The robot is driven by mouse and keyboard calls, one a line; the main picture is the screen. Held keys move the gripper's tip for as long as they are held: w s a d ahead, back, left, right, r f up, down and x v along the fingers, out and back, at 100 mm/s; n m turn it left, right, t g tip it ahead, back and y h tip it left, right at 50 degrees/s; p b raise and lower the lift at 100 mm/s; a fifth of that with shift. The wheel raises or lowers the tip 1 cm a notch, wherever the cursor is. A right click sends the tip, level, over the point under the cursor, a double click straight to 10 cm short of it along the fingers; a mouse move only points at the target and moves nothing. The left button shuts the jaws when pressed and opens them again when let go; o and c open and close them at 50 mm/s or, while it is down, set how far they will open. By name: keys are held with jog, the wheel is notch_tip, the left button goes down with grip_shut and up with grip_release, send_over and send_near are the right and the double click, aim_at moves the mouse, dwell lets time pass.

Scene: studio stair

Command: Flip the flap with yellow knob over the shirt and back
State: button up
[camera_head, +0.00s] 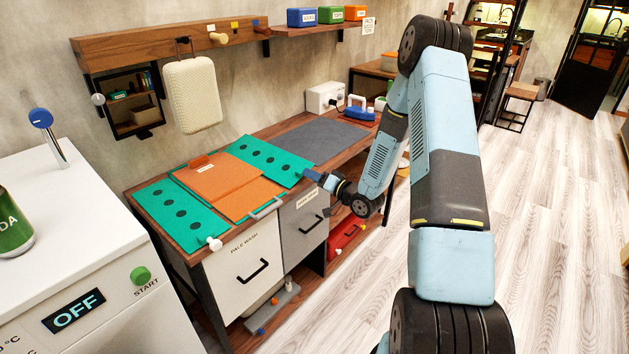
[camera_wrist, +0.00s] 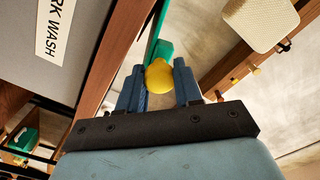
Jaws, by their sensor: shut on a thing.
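A folding board with green flaps lies on the wooden counter. Its left flap (camera_head: 163,215) has dark holes and a white knob (camera_head: 215,243) at the front corner. Its right flap (camera_head: 268,160), also with holes, lies flat on the right. An orange shirt (camera_head: 225,182) lies flat between them, over the board's middle. My gripper (camera_head: 311,177) is at the front corner of the right flap. In the wrist view my gripper (camera_wrist: 160,80) is shut on the yellow knob (camera_wrist: 159,76), with the green flap edge (camera_wrist: 158,40) behind it. The knob is hidden in the head view.
A grey mat (camera_head: 318,138) and a blue iron (camera_head: 356,110) are farther right on the counter. A grey bar handle (camera_head: 267,208) is at the board's front. Drawers marked PALE WASH (camera_head: 243,262) are below.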

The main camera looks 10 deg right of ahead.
jog(key=shift+r, duration=0.1)
jog(key=shift+s+a+r+n, duration=0.15)
jog(key=shift+r+n, duration=0.3)
jog(key=shift+n, duration=0.4)
jog(key=shift+s+a+r+n, duration=0.15)
jog(key=shift+r+n, duration=0.3)
jog(key=shift+n, duration=0.4)
jog(key=shift+w, duration=0.1)
jog(key=shift+s+a+r+n, duration=0.2)
jog(key=shift+r+n, duration=0.25)
jog(key=shift+n, duration=0.3)
jog(key=shift+s+a+r+n, duration=0.1)
jog(key=shift+a+r+n, duration=0.1)
jog(key=shift+r+n, duration=0.4)
jog(key=shift+f, duration=0.15)
jog(key=shift+n, duration=0.25)
jog(key=shift+s+a+r+n, duration=0.25)
jog(key=shift+a+r+n, duration=0.1)
jog(key=shift+n, duration=0.35)
jog(key=shift+s+a+r+n, duration=0.2)
jog(key=shift+a+r+n, duration=0.15)
jog(key=shift+n, duration=0.35)
